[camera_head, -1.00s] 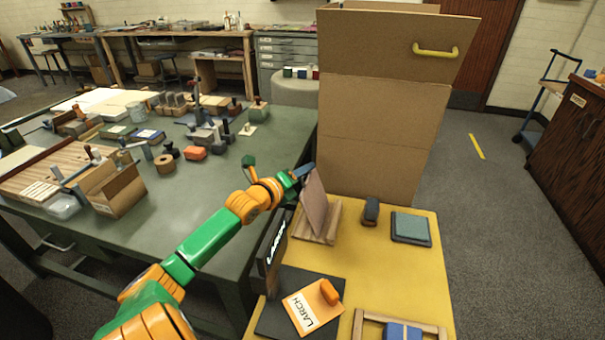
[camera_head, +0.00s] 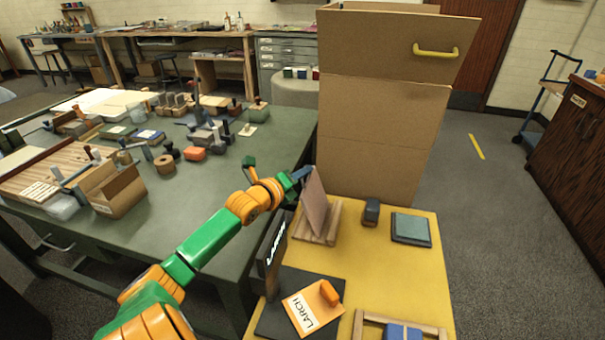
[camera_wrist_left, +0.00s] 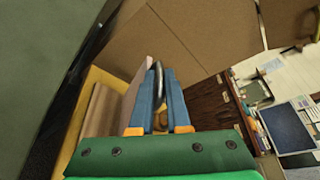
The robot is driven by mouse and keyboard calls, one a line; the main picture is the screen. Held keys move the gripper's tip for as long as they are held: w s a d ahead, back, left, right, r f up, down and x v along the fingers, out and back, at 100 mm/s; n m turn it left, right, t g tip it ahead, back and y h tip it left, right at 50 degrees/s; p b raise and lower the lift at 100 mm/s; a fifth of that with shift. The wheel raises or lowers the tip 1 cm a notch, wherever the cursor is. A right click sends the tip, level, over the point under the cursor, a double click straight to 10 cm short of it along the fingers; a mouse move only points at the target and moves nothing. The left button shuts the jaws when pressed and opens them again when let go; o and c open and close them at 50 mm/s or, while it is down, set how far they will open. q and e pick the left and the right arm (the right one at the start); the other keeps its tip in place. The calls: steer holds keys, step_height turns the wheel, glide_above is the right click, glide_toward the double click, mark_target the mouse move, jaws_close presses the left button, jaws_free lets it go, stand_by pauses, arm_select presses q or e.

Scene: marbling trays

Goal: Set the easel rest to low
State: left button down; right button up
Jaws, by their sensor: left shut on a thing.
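The easel rest (camera_head: 316,203) stands at the back left of the yellow-topped table, a pinkish-brown panel leaning steeply on a slatted wooden base (camera_head: 318,237). My left gripper (camera_head: 302,173) reaches in from the left to the panel's upper end. In the left wrist view the blue fingers (camera_wrist_left: 162,98) are shut around a thin grey curved metal part (camera_wrist_left: 158,78) beside the panel (camera_wrist_left: 134,97); it appears to belong to the easel rest. The rest's rear side is mostly hidden in the head view. My right gripper is not in view.
A large cardboard box (camera_head: 375,140) stands close behind the rest. A dark block (camera_head: 371,212) and a teal-topped pad (camera_head: 411,228) lie to its right. A LARCH card (camera_head: 313,308) is in front. The green bench (camera_head: 225,185) is at left; the yellow table's middle (camera_head: 370,270) is clear.

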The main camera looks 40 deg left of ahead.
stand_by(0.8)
arm_select(q)
steer(key=shift+s+a+f, duration=0.1)
steer(key=shift+a+f, duration=0.05)
steer(key=shift+f, duration=0.05)
steer(key=a+f+n+b, duration=0.1)
steer(key=s+a+f+n+t+b, duration=0.1)
steer(key=a+b, duration=0.1)
steer(key=s+a+n+b, duration=0.1)
steer(key=b, duration=0.1)
steer(key=shift+s+a+f+h, duration=0.2)
steer(key=shift+f+h, duration=0.1)
steer(key=shift+f, duration=0.1)
steer(key=c, duration=0.9)
jaws_free()
